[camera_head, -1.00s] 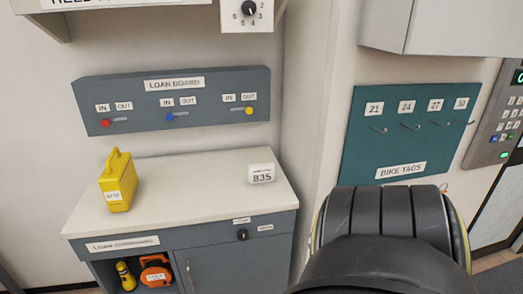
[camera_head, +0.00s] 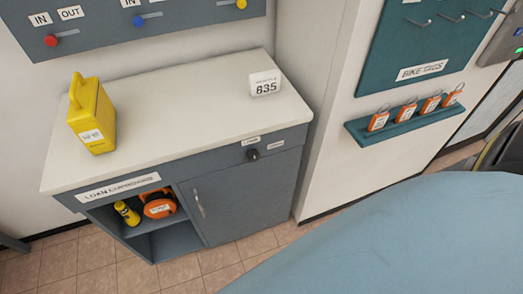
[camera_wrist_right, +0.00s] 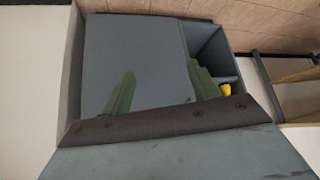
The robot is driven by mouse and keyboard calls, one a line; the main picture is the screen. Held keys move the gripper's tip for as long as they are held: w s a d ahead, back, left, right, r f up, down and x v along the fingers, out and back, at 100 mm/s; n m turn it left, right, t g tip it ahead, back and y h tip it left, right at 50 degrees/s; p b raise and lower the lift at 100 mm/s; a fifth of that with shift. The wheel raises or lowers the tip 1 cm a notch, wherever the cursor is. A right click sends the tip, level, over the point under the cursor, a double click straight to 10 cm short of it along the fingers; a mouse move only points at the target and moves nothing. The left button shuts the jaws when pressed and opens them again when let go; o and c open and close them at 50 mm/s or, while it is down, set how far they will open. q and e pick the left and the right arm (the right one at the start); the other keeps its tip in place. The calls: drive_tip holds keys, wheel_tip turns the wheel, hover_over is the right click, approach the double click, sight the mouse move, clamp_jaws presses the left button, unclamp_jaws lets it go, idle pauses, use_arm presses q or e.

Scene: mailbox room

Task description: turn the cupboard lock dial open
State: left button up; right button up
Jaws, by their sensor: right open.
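The cupboard lock dial (camera_head: 253,154) is a small dark knob on the cupboard's upper front strip, beside two small white labels. Its pointer is too small to read. The grey-blue cupboard door (camera_head: 240,197) is shut, with a pale upright handle (camera_head: 198,203) near its left edge. In the right wrist view, two green fingers of my right gripper (camera_wrist_right: 160,70) stand apart and empty in front of the cupboard (camera_wrist_right: 138,50). I cannot make out the dial there. Neither gripper shows in the head view.
A yellow case (camera_head: 92,115) and a white 835 sign (camera_head: 265,84) stand on the white countertop (camera_head: 190,100). An open compartment holds a yellow torch (camera_head: 127,213) and an orange item (camera_head: 158,203). A teal shelf (camera_head: 400,125) with orange tags is right. A pale blue shape hides the lower right.

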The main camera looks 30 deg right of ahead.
drive_tip(key=w+r+m+t+h+b, duration=0.1)
drive_tip(key=w+r+t+b, duration=0.1)
drive_tip(key=w+r+t, duration=0.55)
drive_tip(key=m+t+h+b, duration=0.3)
drive_tip(key=m+h, duration=0.1)
drive_tip(key=h, duration=0.1)
approach(254, 158)
drive_tip(key=shift+n+y, duration=0.3)
drive_tip(key=shift+y, duration=0.1)
drive_tip(key=x, duration=0.4)
drive_tip(key=b+x, duration=0.1)
drive_tip(key=x, duration=0.2)
drive_tip(key=shift+d, duration=0.3)
drive_tip(key=shift+w+d, duration=0.15)
drive_tip(key=shift+w, duration=0.45)
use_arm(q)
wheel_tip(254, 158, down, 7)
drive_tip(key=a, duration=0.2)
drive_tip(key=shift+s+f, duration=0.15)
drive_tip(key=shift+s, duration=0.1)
use_arm(e)
drive_tip(key=shift+w, duration=0.15)
